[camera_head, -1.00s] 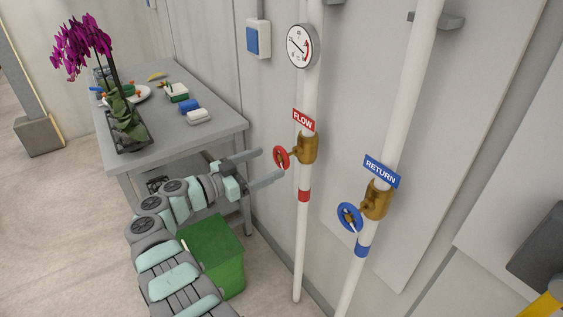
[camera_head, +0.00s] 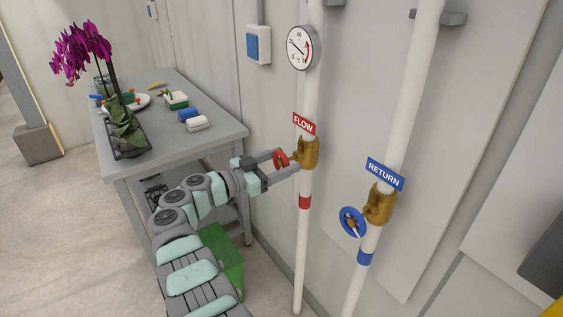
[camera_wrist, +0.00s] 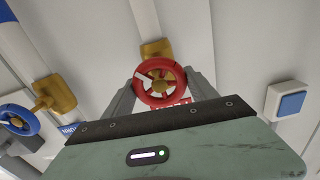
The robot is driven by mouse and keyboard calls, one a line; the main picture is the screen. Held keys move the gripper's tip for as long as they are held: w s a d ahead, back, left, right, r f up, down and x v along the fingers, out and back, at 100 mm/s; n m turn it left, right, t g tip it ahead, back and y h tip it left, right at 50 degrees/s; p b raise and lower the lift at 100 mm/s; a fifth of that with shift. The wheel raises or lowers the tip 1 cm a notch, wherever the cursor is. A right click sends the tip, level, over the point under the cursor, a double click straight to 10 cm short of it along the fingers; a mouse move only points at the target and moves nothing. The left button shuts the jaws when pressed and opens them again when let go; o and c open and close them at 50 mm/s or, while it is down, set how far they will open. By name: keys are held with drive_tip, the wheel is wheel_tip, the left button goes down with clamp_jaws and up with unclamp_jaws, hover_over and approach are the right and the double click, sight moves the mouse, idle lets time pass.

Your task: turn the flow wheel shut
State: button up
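The red flow wheel (camera_head: 281,159) sits on a brass valve (camera_head: 309,153) on the left white pipe, under the red FLOW label (camera_head: 304,123). My gripper (camera_head: 287,160) is at the wheel, with one finger on either side of its rim. In the wrist view the wheel (camera_wrist: 162,82) lies between the two fingers, with a pale mark on its left part. The fingers stand apart, close to the rim; whether they touch it is not clear. The lower finger partly hides the wheel in the head view.
The blue return wheel (camera_head: 351,222) is on the right pipe, below the RETURN label (camera_head: 384,174). A gauge (camera_head: 303,48) is above the flow valve. A grey table (camera_head: 178,138) with an orchid (camera_head: 88,50) stands left.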

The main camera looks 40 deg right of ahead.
drive_tip(key=c, duration=0.9)
